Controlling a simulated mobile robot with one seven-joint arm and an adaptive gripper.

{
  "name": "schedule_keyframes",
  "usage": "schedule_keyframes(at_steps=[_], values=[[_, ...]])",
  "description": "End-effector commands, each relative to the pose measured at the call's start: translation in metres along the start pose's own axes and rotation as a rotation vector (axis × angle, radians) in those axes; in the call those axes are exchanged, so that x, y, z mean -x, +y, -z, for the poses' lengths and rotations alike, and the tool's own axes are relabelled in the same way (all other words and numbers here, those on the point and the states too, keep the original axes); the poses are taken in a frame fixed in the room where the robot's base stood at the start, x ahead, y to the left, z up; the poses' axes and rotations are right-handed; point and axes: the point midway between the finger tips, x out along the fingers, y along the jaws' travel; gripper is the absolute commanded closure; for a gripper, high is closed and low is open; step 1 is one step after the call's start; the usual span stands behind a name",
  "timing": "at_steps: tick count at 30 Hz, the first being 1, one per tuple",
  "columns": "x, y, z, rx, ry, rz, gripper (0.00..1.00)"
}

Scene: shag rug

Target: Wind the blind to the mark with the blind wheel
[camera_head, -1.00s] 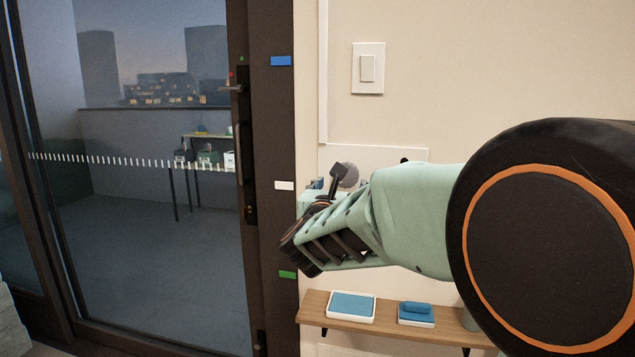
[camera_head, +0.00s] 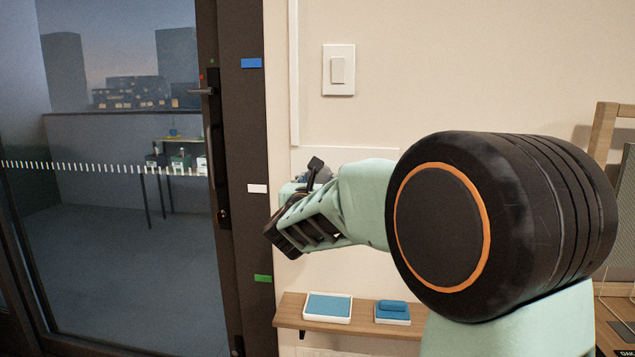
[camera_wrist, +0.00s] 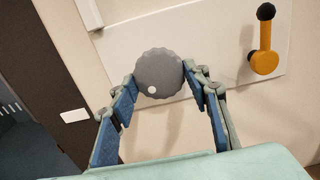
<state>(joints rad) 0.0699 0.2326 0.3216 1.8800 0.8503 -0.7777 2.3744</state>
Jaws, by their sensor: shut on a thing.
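The grey, scalloped blind wheel (camera_wrist: 158,73) sits on a white wall plate (camera_wrist: 215,45) in the wrist view, with a white dot at its lower left. My gripper (camera_wrist: 161,84) is shut on it, one blue-padded finger on each side. In the head view my gripper (camera_head: 300,186) is at the wall beside the door frame, and the wheel (camera_head: 324,176) is mostly hidden behind it. The door frame carries a blue mark (camera_head: 251,63), a white mark (camera_head: 257,188) and a green mark (camera_head: 263,278). I cannot make out the blind itself.
An orange crank with a black knob (camera_wrist: 264,50) is on the same plate, right of the wheel. A wooden shelf (camera_head: 362,312) below my arm holds two blue-and-white items. A light switch (camera_head: 338,70) is above. The glass door (camera_head: 110,230) stands left.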

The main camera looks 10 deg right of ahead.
Motion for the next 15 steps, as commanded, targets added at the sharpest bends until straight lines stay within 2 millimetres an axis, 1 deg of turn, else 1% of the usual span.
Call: schedule_keyframes(at_steps=[1,2,3,10,15], values=[[0.0001,0.0002,0.0,0.0,0.0,0.0,0.76],[0.0002,0.0003,0.0,0.0,0.0,-0.001,0.8],[0.0002,0.0003,0.0,0.0,0.0,-0.001,0.81],[0.0003,0.0005,0.0006,0.023,0.0,-0.001,0.81],[0.0004,0.0007,0.0016,0.094,0.0,-0.001,0.81]])
